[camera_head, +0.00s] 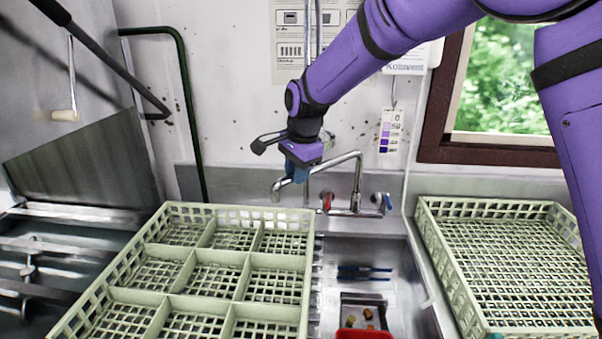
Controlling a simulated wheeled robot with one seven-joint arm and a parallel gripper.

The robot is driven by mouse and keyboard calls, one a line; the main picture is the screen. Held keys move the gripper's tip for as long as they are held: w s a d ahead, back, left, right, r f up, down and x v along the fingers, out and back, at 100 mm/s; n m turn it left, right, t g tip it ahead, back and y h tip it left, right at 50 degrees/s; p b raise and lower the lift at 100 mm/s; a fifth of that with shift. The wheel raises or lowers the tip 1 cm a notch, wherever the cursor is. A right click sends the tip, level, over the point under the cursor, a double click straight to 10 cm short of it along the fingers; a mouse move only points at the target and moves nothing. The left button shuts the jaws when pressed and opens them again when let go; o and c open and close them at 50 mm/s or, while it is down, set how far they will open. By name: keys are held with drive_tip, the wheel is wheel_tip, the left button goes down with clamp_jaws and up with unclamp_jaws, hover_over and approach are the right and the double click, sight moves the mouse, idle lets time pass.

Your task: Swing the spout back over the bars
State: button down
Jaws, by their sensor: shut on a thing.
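The chrome spout (336,161) rises from the tap base between a red and a blue handle and reaches out to the left. Its bent-down tip (277,190) hangs near the back right corner of the divided rack. My gripper (296,176) is shut on the spout near its tip end, coming down from above. The jaws hide a short part of the spout. The bars (318,268) seem to be the narrow strip at the sink's left edge, mostly hidden by the rack.
A divided green rack (192,210) stands at front left. Another green rack (488,204) stands at right. The sink (400,270) between them holds a blue item (362,273) and a red container (364,334). A dark green pipe (188,90) runs up the back left wall.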

drive_tip(key=shift+w+a+r, duration=0.1)
drive_tip(key=shift+r, duration=0.05)
drive_tip(key=c, duration=1)
unclamp_jaws()
drive_tip(key=shift+o, duration=0.2)
wheel_tip(320, 180, up, 10)
drive_tip(key=s+d, duration=0.1)
drive_tip(key=shift+s+d+r, duration=0.2)
drive_tip(key=shift+s, duration=0.05)
